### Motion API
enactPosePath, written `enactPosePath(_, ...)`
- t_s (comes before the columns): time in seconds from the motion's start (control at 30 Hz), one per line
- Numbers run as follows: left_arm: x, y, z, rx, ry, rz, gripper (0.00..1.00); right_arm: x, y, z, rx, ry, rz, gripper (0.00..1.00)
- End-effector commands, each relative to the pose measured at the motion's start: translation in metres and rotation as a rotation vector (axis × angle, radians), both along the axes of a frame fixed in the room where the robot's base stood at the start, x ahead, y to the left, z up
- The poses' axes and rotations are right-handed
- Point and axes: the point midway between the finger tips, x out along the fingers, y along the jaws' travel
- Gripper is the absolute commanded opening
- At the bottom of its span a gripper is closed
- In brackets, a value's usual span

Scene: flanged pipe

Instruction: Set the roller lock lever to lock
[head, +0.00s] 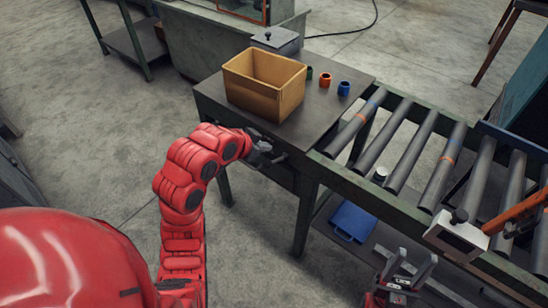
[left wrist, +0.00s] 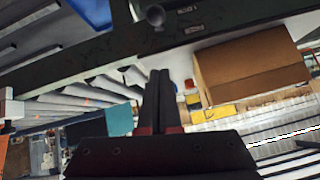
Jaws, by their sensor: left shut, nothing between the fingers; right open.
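My left gripper (head: 272,156) is at the front edge of the dark worktable, left of the roller conveyor. In the left wrist view its two dark fingers (left wrist: 159,78) are together, with nothing between them. A round grey knob (left wrist: 155,15) sits on the dark rail beyond the fingertips, apart from them, beside small labels too small to read. A pale box (head: 456,238) with a black knob (head: 459,215) stands on the conveyor's front rail. I cannot tell which of these is the roller lock lever. My right gripper (head: 398,284) is open, low in front of the conveyor.
A cardboard box (head: 264,84) stands on the worktable (head: 345,108), with green, orange and blue rings beside it. Conveyor rollers (head: 410,150) run to the right. An orange bar (head: 518,212) is at the right edge. A blue tray (head: 353,221) lies below.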

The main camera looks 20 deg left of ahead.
Motion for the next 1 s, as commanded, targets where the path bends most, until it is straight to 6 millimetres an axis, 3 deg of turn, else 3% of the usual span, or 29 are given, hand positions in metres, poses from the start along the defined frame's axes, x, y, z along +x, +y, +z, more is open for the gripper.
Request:
enactPosePath(0.23,0.004,-0.002,-0.003,-0.004,-0.003,-0.001,0.0,0.0,0.0,-0.002,0.0,0.0,0.0,0.5)
enactPosePath(0.4,0.019,-0.008,-0.022,-0.004,0.003,-0.004,0.0,0.0,0.0,-0.009,0.0,0.0,0.0,0.5)
enactPosePath(0.8,0.07,-0.02,-0.071,-0.001,0.003,0.001,0.0,0.0,0.0,0.02,0.0,0.0,0.0,0.5)
enactPosePath(1.0,0.058,-0.01,-0.093,-0.002,-0.002,0.002,0.0,0.0,0.0,0.032,0.0,0.0,0.0,0.5)
